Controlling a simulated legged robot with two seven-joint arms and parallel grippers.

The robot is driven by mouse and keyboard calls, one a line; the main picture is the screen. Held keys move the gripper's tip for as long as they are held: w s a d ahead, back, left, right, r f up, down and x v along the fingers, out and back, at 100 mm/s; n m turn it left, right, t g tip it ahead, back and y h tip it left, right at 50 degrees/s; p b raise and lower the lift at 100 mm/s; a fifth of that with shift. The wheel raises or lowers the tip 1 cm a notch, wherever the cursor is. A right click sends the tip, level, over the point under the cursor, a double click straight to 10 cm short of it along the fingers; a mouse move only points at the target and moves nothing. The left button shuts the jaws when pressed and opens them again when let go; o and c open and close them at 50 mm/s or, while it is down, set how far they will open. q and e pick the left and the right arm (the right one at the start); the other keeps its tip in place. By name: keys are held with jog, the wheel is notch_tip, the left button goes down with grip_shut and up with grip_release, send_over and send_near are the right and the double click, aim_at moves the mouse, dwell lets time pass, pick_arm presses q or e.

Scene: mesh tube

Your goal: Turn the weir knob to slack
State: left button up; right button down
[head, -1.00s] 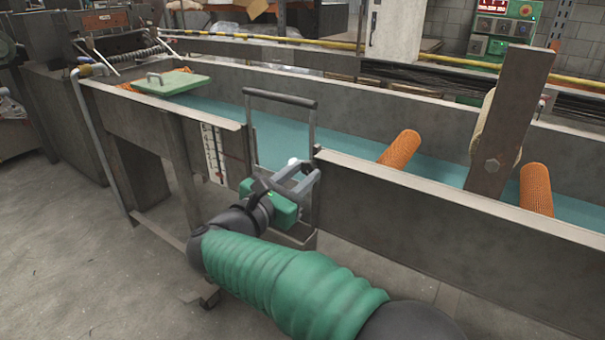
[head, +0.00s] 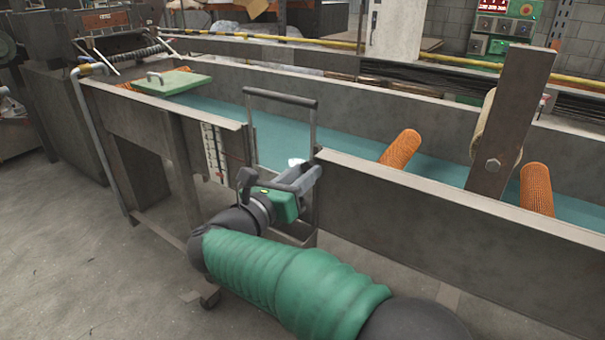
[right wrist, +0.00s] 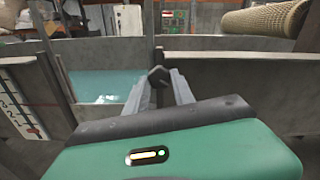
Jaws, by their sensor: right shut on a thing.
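My right gripper (head: 306,176) reaches from below to the near wall of the trough, beside the gate frame with a grey bar handle (head: 280,97). In the right wrist view its two grey fingers (right wrist: 160,84) close on a small dark knob (right wrist: 158,75), whose top shows between the fingertips. In the head view the fingers and the green gripper body hide the knob, so its angle cannot be read there. My left gripper is out of view.
The long grey trough holds blue-green water (head: 350,145) and orange mesh tubes (head: 401,148). A white scale (head: 213,153) is on the near wall, left of the gripper. An upright metal post (head: 510,120) stands at right. A green lid (head: 172,82) lies at left.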

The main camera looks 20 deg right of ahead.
jog(key=shift+n+p, duration=0.3)
jog(key=shift+n, duration=1)
jog(key=shift+a+f, duration=0.1)
jog(key=c, duration=1.1)
grip_release()
jog(key=shift+w, duration=0.1)
jog(key=shift+o, duration=0.2)
